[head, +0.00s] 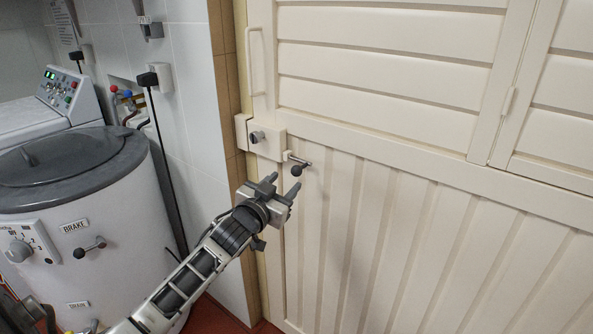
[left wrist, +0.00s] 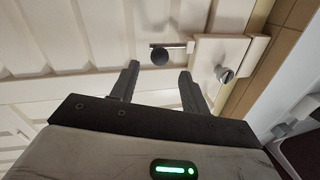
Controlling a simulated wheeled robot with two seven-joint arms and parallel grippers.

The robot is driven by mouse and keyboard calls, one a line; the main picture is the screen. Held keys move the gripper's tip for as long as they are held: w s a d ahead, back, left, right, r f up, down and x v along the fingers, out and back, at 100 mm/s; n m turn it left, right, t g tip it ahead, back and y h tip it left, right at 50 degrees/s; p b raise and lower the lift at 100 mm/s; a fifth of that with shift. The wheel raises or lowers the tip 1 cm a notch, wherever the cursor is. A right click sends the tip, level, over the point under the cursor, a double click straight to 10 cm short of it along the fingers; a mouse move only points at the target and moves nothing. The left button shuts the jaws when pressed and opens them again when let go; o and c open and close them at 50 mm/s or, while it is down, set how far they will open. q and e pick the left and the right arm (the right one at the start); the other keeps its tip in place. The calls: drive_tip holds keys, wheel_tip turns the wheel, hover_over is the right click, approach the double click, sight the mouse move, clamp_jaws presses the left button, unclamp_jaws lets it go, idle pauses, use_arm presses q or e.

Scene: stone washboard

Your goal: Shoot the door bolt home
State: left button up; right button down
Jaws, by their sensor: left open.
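The door bolt is a metal rod with a dark round knob (head: 297,170), on the right side of a cream lock case (head: 268,138) on the cream door. A grey round knob (head: 257,136) sits on the case. In the left wrist view the bolt knob (left wrist: 159,57) shows just beyond and between my fingertips, with the lock case (left wrist: 222,52) beside it. My left gripper (head: 287,190) is open and empty, a little below the bolt knob and apart from it. A cream keeper (head: 242,132) stands at the frame, left of the case. My right gripper is out of view.
A pull handle (head: 256,62) is on the door above the case. A white washing tub with a grey lid (head: 75,165) stands to the left. A tiled wall edge (head: 228,95) borders the door. The door's lower panels are clear.

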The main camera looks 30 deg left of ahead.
sight(294, 174)
use_arm(q)
drive_tip(key=w, duration=0.7)
drive_tip(key=shift+w+a, duration=0.15)
drive_tip(key=shift+a, duration=0.25)
